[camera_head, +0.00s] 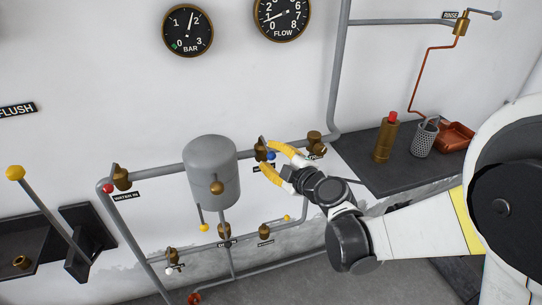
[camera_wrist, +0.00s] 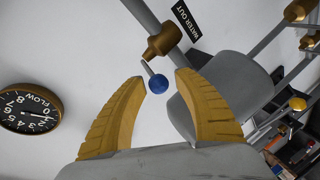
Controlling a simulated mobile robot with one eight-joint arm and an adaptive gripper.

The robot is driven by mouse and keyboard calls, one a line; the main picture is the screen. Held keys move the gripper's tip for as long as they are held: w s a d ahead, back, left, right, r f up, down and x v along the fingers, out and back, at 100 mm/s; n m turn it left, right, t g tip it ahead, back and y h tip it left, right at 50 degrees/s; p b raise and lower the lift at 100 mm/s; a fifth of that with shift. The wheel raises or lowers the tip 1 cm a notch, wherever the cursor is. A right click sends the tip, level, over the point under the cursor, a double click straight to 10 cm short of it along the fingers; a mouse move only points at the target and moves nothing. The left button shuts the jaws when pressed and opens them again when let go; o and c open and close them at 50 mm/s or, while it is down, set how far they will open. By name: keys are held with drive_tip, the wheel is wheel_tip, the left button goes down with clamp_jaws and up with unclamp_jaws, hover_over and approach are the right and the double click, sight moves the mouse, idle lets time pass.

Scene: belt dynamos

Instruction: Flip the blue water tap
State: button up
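The blue water tap has a blue ball knob (camera_head: 271,156) on a short grey lever. The lever comes from a brass valve body (camera_head: 260,150) on the grey pipe right of the tank. In the wrist view the blue knob (camera_wrist: 158,85) shows between the tips of my two yellow fingers, below the brass valve (camera_wrist: 162,41). My gripper (camera_head: 267,156) is open, with one finger on each side of the knob. It also shows in the wrist view (camera_wrist: 159,77). I cannot tell whether either finger touches the knob. A WATER OUT label (camera_wrist: 187,21) is beside the valve.
A grey tank (camera_head: 210,165) stands left of the tap. Pipes with other brass valves and yellow, red and white knobs surround it. BAR (camera_head: 188,30) and FLOW (camera_head: 282,17) gauges hang above. A dark shelf (camera_head: 360,160) with a brass cylinder (camera_head: 385,140) is at right.

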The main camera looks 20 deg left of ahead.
drive_tip(key=shift+d, duration=0.1)
drive_tip(key=v, duration=1.1)
drive_tip(key=shift+s+d, duration=0.2)
drive_tip(key=shift+s, duration=0.1)
drive_tip(key=shift+r, duration=0.15)
